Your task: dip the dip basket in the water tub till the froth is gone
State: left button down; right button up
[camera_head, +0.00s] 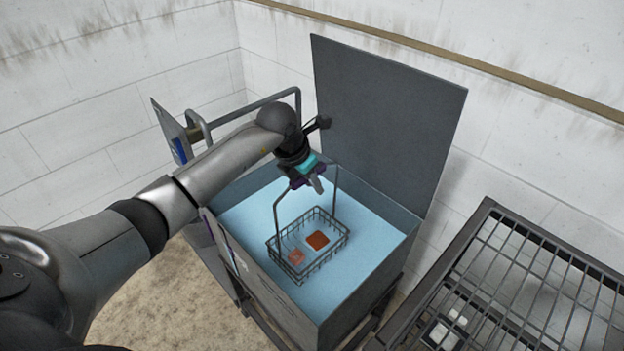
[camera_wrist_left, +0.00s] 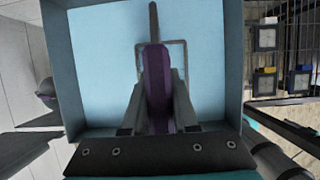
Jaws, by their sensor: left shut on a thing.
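The dip basket (camera_head: 333,238) is a dark wire basket under a tall wire handle, inside the water tub (camera_head: 350,314). It holds an orange-brown square piece (camera_head: 317,240) and a paler pinkish one (camera_head: 296,257). The tub is grey, with light blue water (camera_head: 370,217). I cannot tell how deep the basket sits in it, and I make out no clear froth. My left gripper (camera_head: 312,181) is above the tub, shut on the top of the handle. The wrist view shows a purple grip (camera_wrist_left: 157,85) between its fingers. My right gripper is not in view.
The tub's grey lid (camera_head: 388,115) stands raised behind it, near the wall. A dark barred rack (camera_head: 530,290) stands at the right, with small white blocks (camera_head: 445,328) visible through it. A metal rail and panel (camera_head: 172,132) stand at the left.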

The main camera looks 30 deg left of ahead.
pick_arm(q)
notch_tip(320, 180, down, 14)
jog(key=b, duration=1)
jog(key=shift+w+b, duration=0.1)
jog(key=shift+b, duration=0.25)
jog(key=shift+f, duration=0.4)
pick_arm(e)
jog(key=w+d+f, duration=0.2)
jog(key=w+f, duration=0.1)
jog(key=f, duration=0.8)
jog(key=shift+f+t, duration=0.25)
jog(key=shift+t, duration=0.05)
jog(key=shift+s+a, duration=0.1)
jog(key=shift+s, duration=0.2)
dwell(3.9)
